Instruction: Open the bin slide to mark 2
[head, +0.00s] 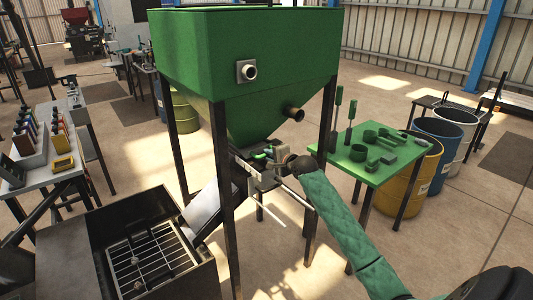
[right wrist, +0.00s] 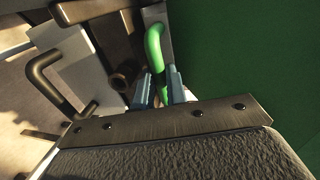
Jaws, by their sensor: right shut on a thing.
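The green bin (head: 240,60) stands on dark legs and narrows to an outlet at its bottom. The slide's green bar handle (head: 262,155) shows under the outlet; in the right wrist view the bent green handle (right wrist: 154,45) runs down between my fingers. My right gripper (head: 276,164) reaches in from the right under the bin. Its blue-grey fingertips (right wrist: 160,84) are shut on the green handle. A pale strip (head: 243,166) lies beside the slide; its marks are too small to read. My left gripper is not in view.
A dark bent handle (right wrist: 50,82) is left of my fingers in the wrist view. A chute (head: 205,212) leads down to a box with a grate (head: 150,262). A green table (head: 372,172) with tools and several barrels (head: 426,165) stand at the right.

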